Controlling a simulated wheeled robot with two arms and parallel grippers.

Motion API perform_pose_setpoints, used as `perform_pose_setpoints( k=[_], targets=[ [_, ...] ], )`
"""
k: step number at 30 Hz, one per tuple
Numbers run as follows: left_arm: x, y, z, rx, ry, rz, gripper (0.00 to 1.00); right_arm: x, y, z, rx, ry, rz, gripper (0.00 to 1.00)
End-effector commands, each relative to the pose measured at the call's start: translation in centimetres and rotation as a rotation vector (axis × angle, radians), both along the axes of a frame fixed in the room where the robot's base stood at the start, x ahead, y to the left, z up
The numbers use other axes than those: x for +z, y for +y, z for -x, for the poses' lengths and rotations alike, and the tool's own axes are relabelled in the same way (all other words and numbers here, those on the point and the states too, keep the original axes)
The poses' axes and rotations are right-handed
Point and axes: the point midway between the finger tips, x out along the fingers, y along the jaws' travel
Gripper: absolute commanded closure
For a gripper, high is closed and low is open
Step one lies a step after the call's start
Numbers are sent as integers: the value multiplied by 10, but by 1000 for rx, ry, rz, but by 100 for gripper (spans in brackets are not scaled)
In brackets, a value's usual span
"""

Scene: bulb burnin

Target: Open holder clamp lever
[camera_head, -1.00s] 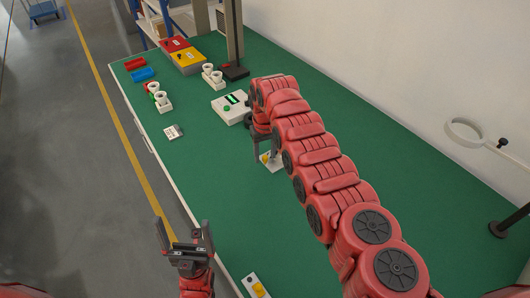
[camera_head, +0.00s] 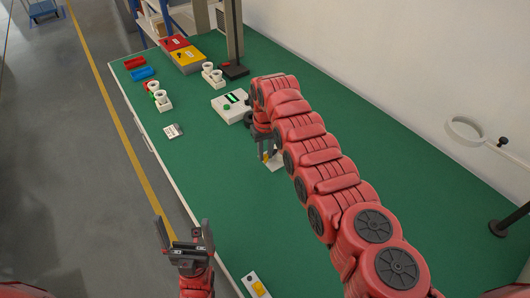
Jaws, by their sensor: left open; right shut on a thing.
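A small white holder base (camera_head: 275,164) sits on the green bench, mostly hidden under my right gripper. A small yellow part shows at its left side, by the fingertips. My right gripper (camera_head: 267,150) points down at the holder, its fingers close together and shut on a small part that looks like the clamp lever. The arm and fingers hide most of that part, so I cannot tell the lever's angle. My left gripper (camera_head: 186,236) is open and empty, in front of the bench's left edge, well away from the holder.
White sockets (camera_head: 213,76), red and yellow boxes (camera_head: 187,60), and a white plate with a yellow part (camera_head: 256,286) are on the bench. A magnifier ring (camera_head: 466,132) is at right.

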Motion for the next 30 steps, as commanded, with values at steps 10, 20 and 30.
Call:
perform_pose_setpoints(
  k=[10,20,30],
  targets=[
    [-9,0,0,0,0,0,2,-3,-10,2,222,-1,-1,100],
    [-36,0,0,0,0,0,2,-4,-24,1,536,-3,0,100],
    [-59,0,0,0,0,0,2,-3,-35,-1,821,-1,1,100]
  ],
)
